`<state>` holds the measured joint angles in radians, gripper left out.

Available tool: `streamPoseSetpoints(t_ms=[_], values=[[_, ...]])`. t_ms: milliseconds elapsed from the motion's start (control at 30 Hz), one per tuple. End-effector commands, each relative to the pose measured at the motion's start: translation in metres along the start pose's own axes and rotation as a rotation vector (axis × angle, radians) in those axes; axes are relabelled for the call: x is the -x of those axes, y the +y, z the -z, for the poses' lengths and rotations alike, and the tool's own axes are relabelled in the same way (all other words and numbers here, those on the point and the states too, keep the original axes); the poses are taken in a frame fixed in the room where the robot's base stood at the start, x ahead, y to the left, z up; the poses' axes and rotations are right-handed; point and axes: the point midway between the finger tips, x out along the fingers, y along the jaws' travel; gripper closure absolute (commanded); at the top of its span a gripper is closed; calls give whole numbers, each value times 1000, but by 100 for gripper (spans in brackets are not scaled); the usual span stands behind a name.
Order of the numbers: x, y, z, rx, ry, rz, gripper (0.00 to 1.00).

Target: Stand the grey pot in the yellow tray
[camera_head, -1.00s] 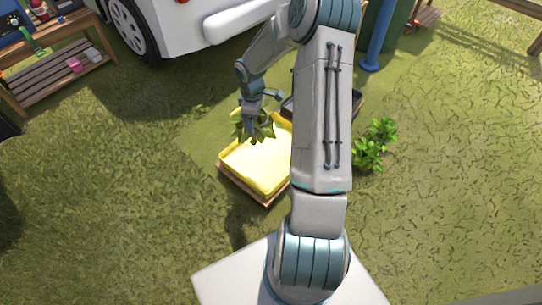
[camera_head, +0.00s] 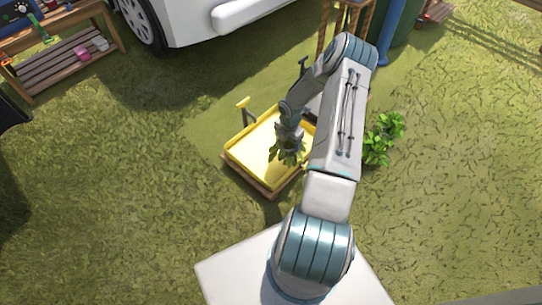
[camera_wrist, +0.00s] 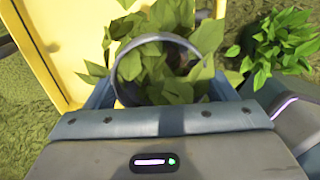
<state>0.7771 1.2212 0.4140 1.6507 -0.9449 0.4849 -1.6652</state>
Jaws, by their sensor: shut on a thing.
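The grey pot (camera_wrist: 116,77) shows as a round rim filled with green leaves in the wrist view, between the blue fingers of my gripper (camera_wrist: 161,88). My gripper (camera_head: 289,133) is shut on it. In the head view the pot's leaves (camera_head: 287,157) show over the yellow tray (camera_head: 250,156), toward its right side. The tray is a shallow rectangle on a brown base; its yellow wall and floor also show at the upper left of the wrist view (camera_wrist: 62,40). Whether the pot touches the tray floor cannot be told. My arm hides the tray's right edge.
A leafy green plant (camera_head: 383,138) stands right of my arm; it also shows in the wrist view (camera_wrist: 283,45). A yellow-topped handle (camera_head: 243,103) rises at the tray's far left corner. A white vehicle (camera_head: 185,35) and wooden shelf (camera_head: 65,62) stand behind. Grass at left is clear.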

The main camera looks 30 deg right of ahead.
Motion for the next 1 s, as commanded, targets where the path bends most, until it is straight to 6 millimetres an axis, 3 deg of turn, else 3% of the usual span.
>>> streamPoseSetpoints(t_ms=[100,333,533,800,1000], values=[[-23,18,24,4,1,0,54],[-44,42,54,-2,-1,-1,54],[-52,47,61,-6,0,0,54],[-88,47,61,-5,0,0,54],[-86,47,61,-4,-1,-1,54]])
